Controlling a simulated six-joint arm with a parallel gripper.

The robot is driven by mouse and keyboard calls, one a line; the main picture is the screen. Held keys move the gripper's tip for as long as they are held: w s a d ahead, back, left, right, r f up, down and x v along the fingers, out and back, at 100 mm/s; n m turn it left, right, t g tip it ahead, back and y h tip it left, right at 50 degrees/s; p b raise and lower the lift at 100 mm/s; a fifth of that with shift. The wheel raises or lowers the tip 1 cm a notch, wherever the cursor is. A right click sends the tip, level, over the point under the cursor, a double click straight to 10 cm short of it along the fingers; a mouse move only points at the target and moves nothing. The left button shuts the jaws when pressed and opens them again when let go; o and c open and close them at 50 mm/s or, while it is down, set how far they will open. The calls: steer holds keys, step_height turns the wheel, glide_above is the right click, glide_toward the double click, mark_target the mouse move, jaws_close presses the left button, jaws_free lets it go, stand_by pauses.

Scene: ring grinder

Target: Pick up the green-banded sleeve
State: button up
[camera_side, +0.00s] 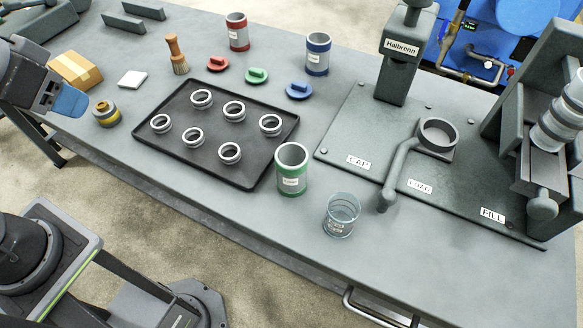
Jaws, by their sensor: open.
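The green-banded sleeve (291,184) is an upright, open-topped grey cylinder with green bands and a white label. It stands on the table just right of the black tray's front right corner. My gripper (70,100) is at the left edge of the picture, far from the sleeve, with a blue fingertip showing. It is open, and no object shows in it. Much of the hand is cut off by the picture edge.
A black tray (215,170) with several grey rings lies between gripper and sleeve. A clear beaker (341,216) stands close right of the sleeve. Red-banded (238,34) and blue-banded (317,56) cylinders stand behind. A grinder plate (360,125) is right; a yellow-grey part (106,114) sits near my gripper.

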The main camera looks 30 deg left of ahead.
steer(key=o, duration=0.9)
steer(key=shift+o, duration=0.2)
